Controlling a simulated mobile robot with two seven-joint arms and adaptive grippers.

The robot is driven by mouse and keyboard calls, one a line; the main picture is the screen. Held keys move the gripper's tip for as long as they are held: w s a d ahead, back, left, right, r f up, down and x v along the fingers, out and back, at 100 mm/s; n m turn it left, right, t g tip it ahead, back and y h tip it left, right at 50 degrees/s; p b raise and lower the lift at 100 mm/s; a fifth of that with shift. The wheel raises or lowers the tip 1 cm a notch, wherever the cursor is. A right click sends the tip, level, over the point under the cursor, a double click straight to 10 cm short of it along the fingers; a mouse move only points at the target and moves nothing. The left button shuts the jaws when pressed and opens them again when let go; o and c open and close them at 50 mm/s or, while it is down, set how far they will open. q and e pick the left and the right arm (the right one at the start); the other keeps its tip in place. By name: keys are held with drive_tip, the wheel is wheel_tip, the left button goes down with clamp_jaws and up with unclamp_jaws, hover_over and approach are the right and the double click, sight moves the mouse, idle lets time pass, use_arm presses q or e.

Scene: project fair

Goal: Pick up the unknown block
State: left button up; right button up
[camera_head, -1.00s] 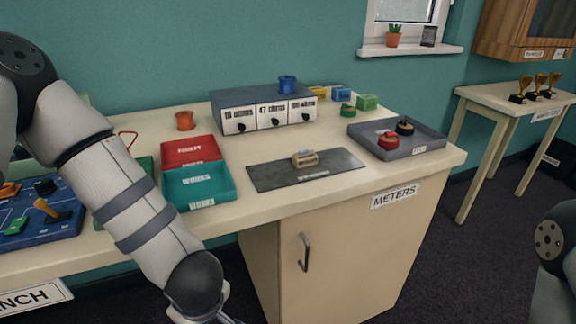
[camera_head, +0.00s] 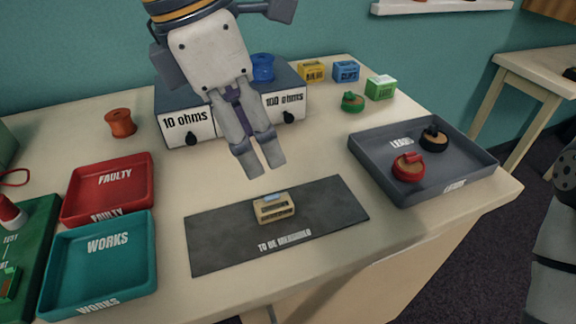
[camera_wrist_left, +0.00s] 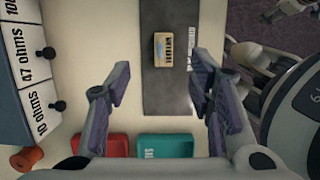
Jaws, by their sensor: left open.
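The unknown block (camera_head: 273,207) is a small tan block with a light blue patch on top and dark slots on its side. It lies on the dark grey mat (camera_head: 215,243) marked "TO BE MEASURED". It also shows in the left wrist view (camera_wrist_left: 162,50), ahead of the fingers. My left gripper (camera_head: 263,170) points down above the table, behind the block in the head view. Its fingers are apart and empty in the left wrist view (camera_wrist_left: 165,92), not touching the block. My right gripper is out of view.
A drawer unit (camera_head: 187,128) stands behind the gripper. A red tray (camera_head: 100,180) and a teal tray (camera_head: 97,262) lie left of the mat. A grey leads tray (camera_head: 462,187) holds red and black leads at right. Small coloured blocks (camera_head: 346,71) stand at the back.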

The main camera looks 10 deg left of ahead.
sight(273, 203)
use_arm(q)
drive_tip(key=f, duration=0.1)
drive_tip(key=s+f, duration=0.1)
drive_tip(key=f, duration=0.1)
drive_tip(key=shift+s+d+f, duration=0.2)
drive_tip(key=shift+d+f, duration=0.05)
drive_tip(key=shift+d, duration=0.15)
drive_tip(key=x, duration=0.8)
drive_tip(key=shift+w+a, duration=0.3)
drive_tip(key=shift+a, duration=0.1)
clamp_jaws()
